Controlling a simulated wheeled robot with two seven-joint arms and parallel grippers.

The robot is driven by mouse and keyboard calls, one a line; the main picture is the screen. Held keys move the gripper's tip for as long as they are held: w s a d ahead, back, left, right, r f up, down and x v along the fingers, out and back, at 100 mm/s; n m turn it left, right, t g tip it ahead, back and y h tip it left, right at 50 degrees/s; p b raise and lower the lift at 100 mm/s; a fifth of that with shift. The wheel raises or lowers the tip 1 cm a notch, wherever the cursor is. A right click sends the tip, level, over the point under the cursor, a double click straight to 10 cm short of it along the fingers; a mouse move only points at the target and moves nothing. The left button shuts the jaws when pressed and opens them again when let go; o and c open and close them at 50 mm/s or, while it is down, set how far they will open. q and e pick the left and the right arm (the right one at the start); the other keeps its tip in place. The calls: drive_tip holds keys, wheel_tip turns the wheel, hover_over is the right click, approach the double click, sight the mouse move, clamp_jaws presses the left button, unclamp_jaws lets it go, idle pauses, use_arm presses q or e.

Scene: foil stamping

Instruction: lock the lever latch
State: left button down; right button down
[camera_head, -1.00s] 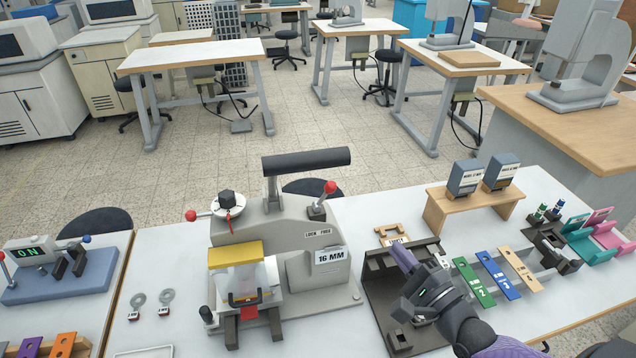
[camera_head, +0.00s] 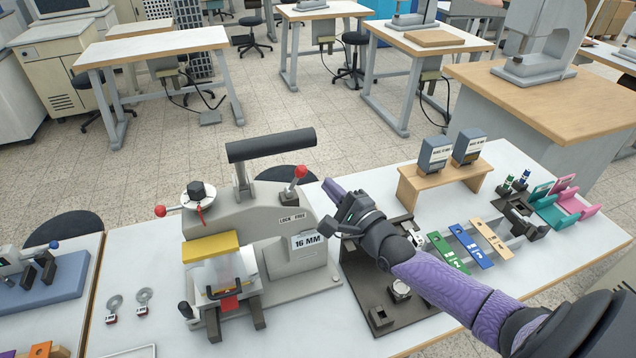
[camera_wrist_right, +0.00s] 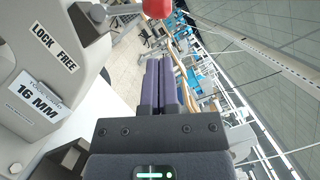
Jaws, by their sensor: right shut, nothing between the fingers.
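The lever latch (camera_head: 295,184) is a short metal lever with a red ball knob (camera_head: 300,171) on top of the grey press (camera_head: 262,225). It tilts toward the right, above a label (camera_head: 292,218) reading LOCK and FREE. In the right wrist view the red knob (camera_wrist_right: 157,8) is at the top edge, with the LOCK FREE label (camera_wrist_right: 54,46) at the upper left. My right gripper (camera_head: 333,191) is shut and empty, just right of the knob and apart from it; its purple fingers (camera_wrist_right: 160,85) point past the knob. My left gripper is not in view.
The press has a black top handle (camera_head: 271,145), a 16 MM sign (camera_head: 308,241) and a yellow block (camera_head: 210,247). A dark fixture (camera_head: 385,300) lies below my right arm. A wooden stand (camera_head: 442,184) with two boxes is farther right.

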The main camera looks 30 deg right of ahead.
sight(295, 180)
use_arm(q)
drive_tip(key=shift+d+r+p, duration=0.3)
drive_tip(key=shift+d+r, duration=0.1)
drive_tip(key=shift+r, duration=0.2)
use_arm(e)
drive_tip(key=shift+w+a+r, duration=0.35)
drive_tip(key=shift+w+a, duration=0.1)
drive_tip(key=shift+a, duration=0.1)
drive_tip(key=shift+w+a+r, duration=0.3)
drive_tip(key=shift+w+a, duration=0.1)
drive_tip(key=shift+a, duration=0.15)
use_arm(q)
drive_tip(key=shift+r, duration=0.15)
use_arm(e)
drive_tip(key=shift+r, duration=0.1)
use_arm(q)
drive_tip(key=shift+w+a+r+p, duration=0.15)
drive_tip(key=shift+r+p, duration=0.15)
drive_tip(key=shift+p, duration=0.15)
use_arm(e)
drive_tip(key=shift+a+r+n, duration=0.1)
drive_tip(key=shift+r+n, duration=0.05)
drive_tip(key=shift+n, duration=0.25)
